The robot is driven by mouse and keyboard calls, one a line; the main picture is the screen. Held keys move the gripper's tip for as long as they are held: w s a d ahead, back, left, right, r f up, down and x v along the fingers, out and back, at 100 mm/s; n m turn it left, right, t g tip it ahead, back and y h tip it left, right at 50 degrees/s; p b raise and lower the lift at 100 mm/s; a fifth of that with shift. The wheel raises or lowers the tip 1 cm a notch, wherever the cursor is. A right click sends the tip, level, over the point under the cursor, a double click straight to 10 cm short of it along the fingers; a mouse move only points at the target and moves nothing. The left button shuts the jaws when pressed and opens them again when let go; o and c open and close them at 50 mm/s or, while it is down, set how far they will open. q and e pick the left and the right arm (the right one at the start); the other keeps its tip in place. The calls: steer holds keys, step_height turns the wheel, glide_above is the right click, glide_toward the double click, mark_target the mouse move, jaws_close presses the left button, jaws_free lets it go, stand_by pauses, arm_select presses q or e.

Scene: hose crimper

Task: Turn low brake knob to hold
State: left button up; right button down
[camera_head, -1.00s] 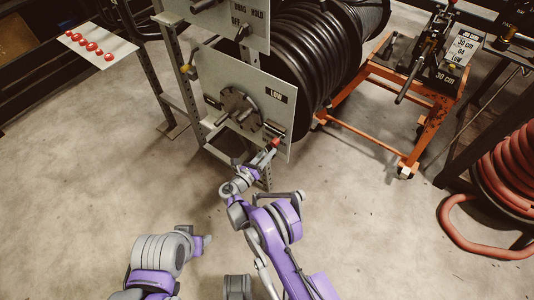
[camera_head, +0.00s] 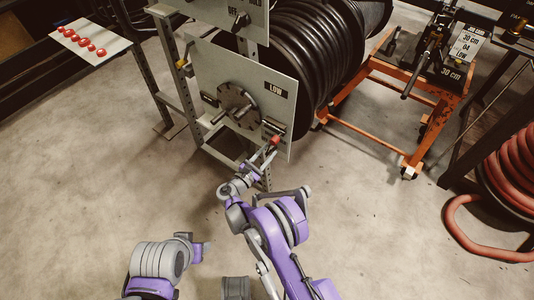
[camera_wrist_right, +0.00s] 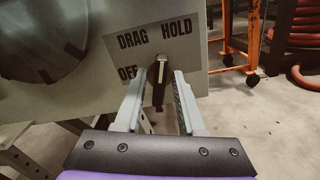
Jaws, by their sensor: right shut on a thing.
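The low brake knob (camera_wrist_right: 160,84) is dark with a pale tip and stands between the fingers of my right gripper (camera_wrist_right: 160,80) in the right wrist view. Its pale tip points up in the picture, between the words DRAG and HOLD on the label plate (camera_wrist_right: 120,55); OFF is to its left. My right gripper is shut on the knob. In the head view, my right gripper (camera_head: 268,148) is at the lower right corner of the grey LOW panel (camera_head: 215,75), and hides the knob there. My left gripper (camera_head: 200,249) is low in the head view, away from the panel; its fingers are unclear.
A round hub with rods (camera_head: 238,104) is left of the right gripper on the panel. A black hose reel (camera_head: 310,50) stands behind. An orange cart (camera_head: 395,150) and a red hose coil (camera_head: 500,190) are at the right. Floor in front is clear.

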steer(key=shift+m+b, duration=0.3)
steer(key=shift+m, duration=0.8)
steer(key=c, duration=0.8)
jaws_free()
steer(key=shift+s, duration=0.1)
steer(key=p+v, duration=0.1)
steer(key=v, duration=0.9)
steer(key=shift+s+a, duration=0.2)
steer(key=shift+s, duration=0.15)
steer(key=shift+w, duration=0.1)
